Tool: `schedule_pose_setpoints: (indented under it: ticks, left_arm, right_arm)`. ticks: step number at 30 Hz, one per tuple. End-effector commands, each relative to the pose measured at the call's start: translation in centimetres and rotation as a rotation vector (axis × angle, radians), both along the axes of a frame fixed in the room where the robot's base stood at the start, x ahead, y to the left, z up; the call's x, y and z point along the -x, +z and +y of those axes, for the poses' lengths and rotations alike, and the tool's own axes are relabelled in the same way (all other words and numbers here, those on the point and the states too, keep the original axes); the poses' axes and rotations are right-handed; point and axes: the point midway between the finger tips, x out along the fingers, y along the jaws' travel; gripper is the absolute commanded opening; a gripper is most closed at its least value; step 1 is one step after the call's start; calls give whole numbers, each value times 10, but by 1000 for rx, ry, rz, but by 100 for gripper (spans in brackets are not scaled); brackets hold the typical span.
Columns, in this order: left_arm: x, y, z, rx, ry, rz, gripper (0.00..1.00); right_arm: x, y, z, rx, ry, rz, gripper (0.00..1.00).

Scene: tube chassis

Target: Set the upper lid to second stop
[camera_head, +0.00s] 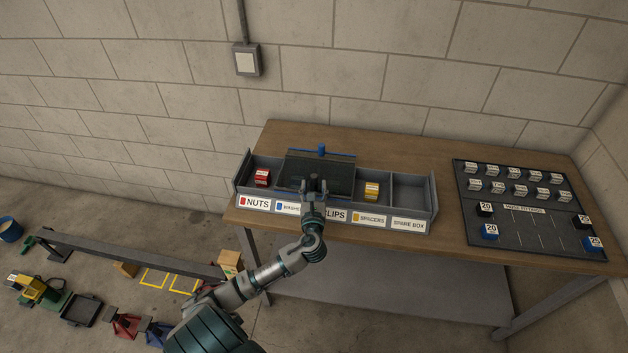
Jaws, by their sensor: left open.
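A grey compartment tray (411,213) sits on the workbench, with front labels NUTS, one partly covered, one reading "LIPS", SPACERS and SPARE BOX. A dark panel that looks like a lid (341,176) lies over the middle compartments, with a blue edge and a blue knob (321,150) at its back. I cannot tell whether there is a second lid beneath or where any stops are. My left gripper (314,184) is open over the front middle of the dark panel, in front of the knob and apart from it. The gripper hides part of the panel and front labels. My right gripper is not in view.
Red blocks (262,177) and yellow blocks (371,190) lie in side compartments. A dark board (515,222) with several small blocks lies on the wooden workbench (400,151) at right. A long grey beam (130,255) and other items are on the floor at left.

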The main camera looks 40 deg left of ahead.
Motion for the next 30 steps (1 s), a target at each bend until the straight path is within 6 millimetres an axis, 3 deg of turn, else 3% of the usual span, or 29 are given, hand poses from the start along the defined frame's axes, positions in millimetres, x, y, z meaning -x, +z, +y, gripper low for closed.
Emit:
schedule_pose_setpoints:
  ticks: [6,12,30]
  left_arm:
    - [37,-2,-32,3,-2,1,52]
    - [57,-2,-49,3,-1,2,52]
    - [60,-2,-51,3,0,2,52]
  right_arm:
    - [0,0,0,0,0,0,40]
    - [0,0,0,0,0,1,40]
    - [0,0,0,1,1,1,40]
